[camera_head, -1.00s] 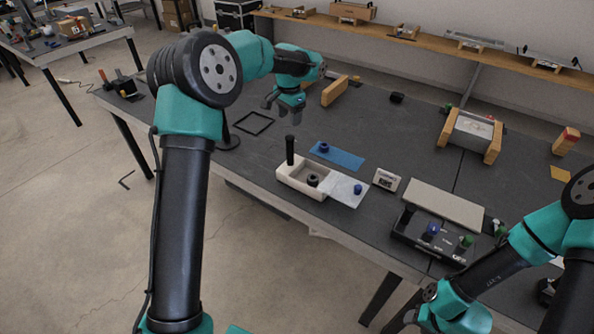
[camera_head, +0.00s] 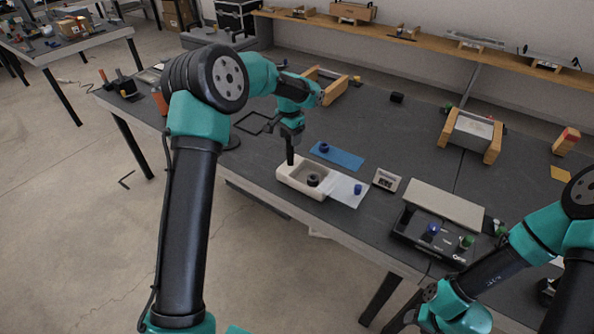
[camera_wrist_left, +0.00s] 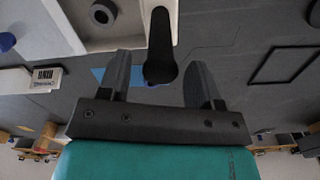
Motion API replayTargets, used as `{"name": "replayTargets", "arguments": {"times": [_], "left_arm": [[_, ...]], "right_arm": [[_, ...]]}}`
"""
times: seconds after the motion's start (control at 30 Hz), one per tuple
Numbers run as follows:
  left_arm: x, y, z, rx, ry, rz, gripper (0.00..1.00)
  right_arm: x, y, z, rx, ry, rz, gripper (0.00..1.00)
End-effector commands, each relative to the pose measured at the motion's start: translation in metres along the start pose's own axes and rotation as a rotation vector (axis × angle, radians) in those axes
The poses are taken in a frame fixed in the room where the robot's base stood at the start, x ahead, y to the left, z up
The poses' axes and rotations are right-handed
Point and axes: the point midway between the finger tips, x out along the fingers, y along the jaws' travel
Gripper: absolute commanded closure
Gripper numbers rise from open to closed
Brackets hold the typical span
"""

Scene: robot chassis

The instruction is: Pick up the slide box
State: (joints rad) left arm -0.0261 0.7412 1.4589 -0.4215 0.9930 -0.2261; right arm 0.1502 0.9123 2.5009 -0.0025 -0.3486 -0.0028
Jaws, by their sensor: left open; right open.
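The slide box (camera_head: 288,188) is a small white open-topped box at the table's near edge, with an upright black post (camera_head: 290,157) at its left end. A dark ring (camera_head: 313,180) lies inside it; the ring also shows in the left wrist view (camera_wrist_left: 102,13). My left gripper (camera_head: 291,135) is just above the post, pointing down. In the left wrist view the post's top (camera_wrist_left: 160,72) lies between my open fingers, with gaps on both sides. My right gripper (camera_head: 400,322) is only partly visible at the bottom edge, away from the box.
A white plate (camera_head: 340,193) with a blue knob (camera_head: 358,189) adjoins the box on the right. A blue strip (camera_head: 345,159) lies behind, and a small white device (camera_head: 387,180) and black control box (camera_head: 432,238) stand right. A black square frame (camera_head: 253,122) lies left.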

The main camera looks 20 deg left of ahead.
Motion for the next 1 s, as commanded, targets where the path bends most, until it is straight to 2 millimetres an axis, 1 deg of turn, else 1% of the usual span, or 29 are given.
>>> {"name": "replayTargets", "arguments": {"times": [0.1, 0.2, 0.3, 0.4, 0.8, 0.87, 1.0], "left_arm": [[0.018, 0.000, -0.001, 0.001, -0.004, 0.002, 0.42], [0.031, 0.000, -0.001, 0.000, -0.003, -0.001, 0.42], [0.040, 0.000, -0.001, 0.000, -0.002, -0.002, 0.42], [0.042, 0.000, -0.001, 0.000, -0.001, -0.003, 0.42], [0.042, 0.000, -0.001, 0.000, 0.000, -0.003, 0.42], [0.042, 0.000, -0.001, 0.000, 0.000, -0.003, 0.45], [0.042, 0.000, -0.001, 0.000, 0.000, -0.003, 0.59]], "right_arm": [[0.000, 0.000, 0.000, 0.000, 0.000, 0.000, 0.48], [0.000, 0.000, 0.000, 0.000, 0.000, 0.000, 0.48], [0.000, 0.000, 0.000, 0.000, 0.000, 0.000, 0.48], [0.000, 0.000, 0.000, 0.000, 0.000, 0.000, 0.48], [0.000, 0.000, 0.000, 0.000, 0.000, 0.000, 0.48], [0.000, 0.000, 0.000, 0.000, 0.000, 0.000, 0.48], [0.000, 0.000, 0.000, 0.000, 0.000, 0.000, 0.48]]}}
